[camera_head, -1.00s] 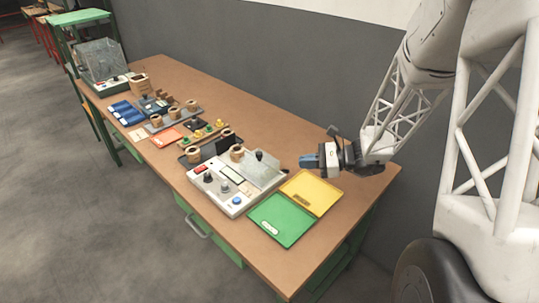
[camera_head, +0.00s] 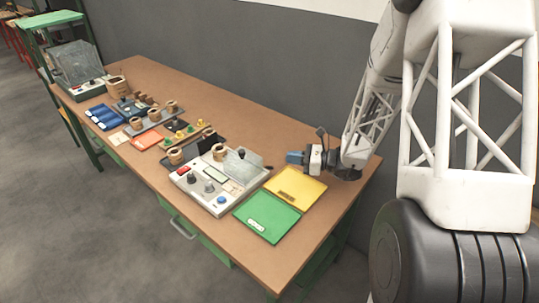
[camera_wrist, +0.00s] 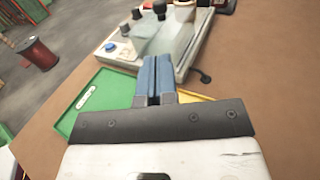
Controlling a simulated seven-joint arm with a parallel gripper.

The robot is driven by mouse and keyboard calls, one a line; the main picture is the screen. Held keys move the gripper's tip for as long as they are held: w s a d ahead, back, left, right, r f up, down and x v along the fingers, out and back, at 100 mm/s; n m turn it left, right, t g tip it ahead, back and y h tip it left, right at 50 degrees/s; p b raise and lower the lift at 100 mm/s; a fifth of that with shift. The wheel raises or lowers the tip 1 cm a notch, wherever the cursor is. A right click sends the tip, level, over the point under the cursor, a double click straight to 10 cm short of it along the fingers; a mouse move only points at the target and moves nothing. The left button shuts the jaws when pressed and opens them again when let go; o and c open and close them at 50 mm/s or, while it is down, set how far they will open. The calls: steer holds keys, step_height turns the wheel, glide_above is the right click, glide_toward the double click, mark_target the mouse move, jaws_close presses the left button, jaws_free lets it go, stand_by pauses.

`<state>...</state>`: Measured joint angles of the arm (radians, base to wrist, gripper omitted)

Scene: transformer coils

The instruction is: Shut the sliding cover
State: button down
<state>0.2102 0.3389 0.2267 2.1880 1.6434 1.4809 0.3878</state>
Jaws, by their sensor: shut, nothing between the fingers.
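A pale grey control unit (camera_head: 205,196) stands on the workbench, with knobs, a red and a blue button, and a clear cover (camera_head: 246,168) raised at its back right. I cannot tell how far the cover is along its slide. The unit also shows at the top of the wrist view (camera_wrist: 186,48). My gripper (camera_head: 290,157) has blue fingers, shut with nothing between them. It is right of the clear cover, apart from it, above the table behind the yellow tray. The shut fingers (camera_wrist: 154,60) point toward the unit in the wrist view and hide part of it.
A green tray (camera_head: 268,216) and a yellow tray (camera_head: 297,187) lie right of the unit. Coils and small parts stand in rows to the left. A second unit with a clear housing (camera_head: 73,63) is at the far left. The table's back strip (camera_head: 215,110) is clear.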

mark_target(252, 159)
steer(key=shift+x, duration=6.95)
steer(key=w+a, duration=0.9)
steer(key=shift+w+a, duration=0.15)
steer(key=shift+a, duration=0.05)
steer(key=shift+w+a, duration=0.2)
steer(key=shift+a, duration=0.1)
steer(key=shift+r, duration=0.1)
steer(key=v, duration=1.4)
steer(key=shift+d, duration=0.45)
